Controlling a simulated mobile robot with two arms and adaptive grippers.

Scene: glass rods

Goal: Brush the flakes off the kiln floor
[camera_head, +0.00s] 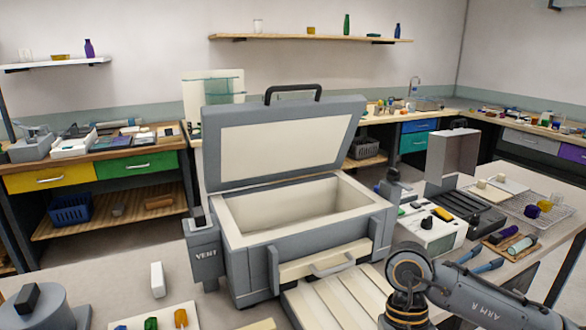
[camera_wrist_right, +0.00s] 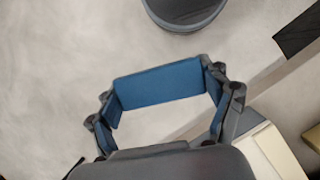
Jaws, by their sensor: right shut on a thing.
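The grey kiln (camera_head: 250,262) stands on the table with its lid (camera_head: 290,140) raised and its cream inside showing. Its front wall hides much of the floor, and I can make out no flakes or brush. My right arm lies at the lower right of the head view, outside the kiln. My left gripper is not in view.
A slatted cream surface (camera_head: 335,305) lies before the kiln. A white block (camera_head: 158,279) and a grey round object (camera_head: 40,312) are at left. A black-and-white device (camera_head: 432,232) and a wire rack (camera_head: 535,208) stand at right.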

